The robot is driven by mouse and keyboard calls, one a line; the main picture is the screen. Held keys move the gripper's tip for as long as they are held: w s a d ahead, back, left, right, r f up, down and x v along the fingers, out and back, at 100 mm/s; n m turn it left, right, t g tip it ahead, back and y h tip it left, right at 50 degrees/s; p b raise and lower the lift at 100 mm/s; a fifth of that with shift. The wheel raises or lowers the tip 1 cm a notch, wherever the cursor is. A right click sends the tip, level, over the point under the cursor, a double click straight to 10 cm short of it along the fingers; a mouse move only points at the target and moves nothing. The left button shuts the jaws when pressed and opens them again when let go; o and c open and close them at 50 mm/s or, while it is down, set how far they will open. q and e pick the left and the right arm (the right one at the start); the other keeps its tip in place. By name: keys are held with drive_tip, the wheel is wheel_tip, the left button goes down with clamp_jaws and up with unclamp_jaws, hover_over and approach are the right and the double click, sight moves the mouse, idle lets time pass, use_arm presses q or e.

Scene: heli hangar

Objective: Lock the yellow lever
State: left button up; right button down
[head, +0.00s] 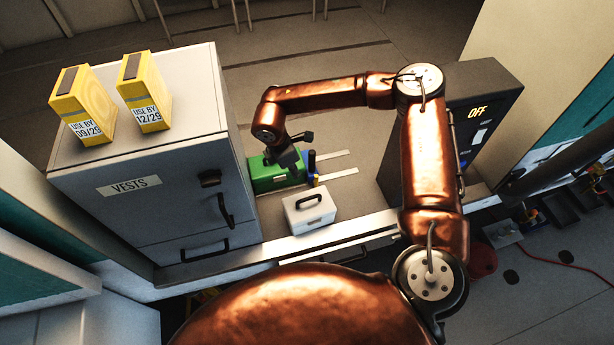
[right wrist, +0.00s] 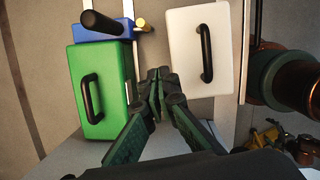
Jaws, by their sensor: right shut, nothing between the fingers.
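A small yellow part (right wrist: 143,24), which may be the lever, sticks out beside a blue block (right wrist: 104,31) with a black knobbed post (right wrist: 101,22) at the top of the right wrist view. In the head view the yellow part (head: 316,180) shows as a small spot by the blue piece (head: 311,160). Whether it is locked cannot be told. My right gripper (head: 290,157) is above the green case in the head view. Its fingers (right wrist: 158,76) are shut and empty, between the green and white cases and apart from the yellow part. My left gripper is not in view.
A green case (right wrist: 104,115) and a white case (right wrist: 199,75), both with black handles, flank my fingers. A grey vests cabinet (head: 160,215) with two yellow boxes stands at left. A dark panel reading OFF (head: 470,115) stands at right behind my arm.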

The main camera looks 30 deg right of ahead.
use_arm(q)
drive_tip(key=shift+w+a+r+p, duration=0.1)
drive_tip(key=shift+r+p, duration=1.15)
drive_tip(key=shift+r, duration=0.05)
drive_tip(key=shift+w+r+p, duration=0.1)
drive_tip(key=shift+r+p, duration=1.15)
use_arm(e)
drive_tip(key=shift+w+d+f, duration=0.25)
drive_tip(key=shift+d+f, duration=0.8)
drive_tip(key=shift+f, duration=0.7)
drive_tip(key=shift+w+d+f, duration=0.3)
drive_tip(key=shift+d+f, duration=0.75)
drive_tip(key=shift+f, duration=0.7)
drive_tip(key=shift+w+d+f, duration=0.25)
drive_tip(key=shift+d+f, duration=0.8)
drive_tip(key=shift+f, duration=0.7)
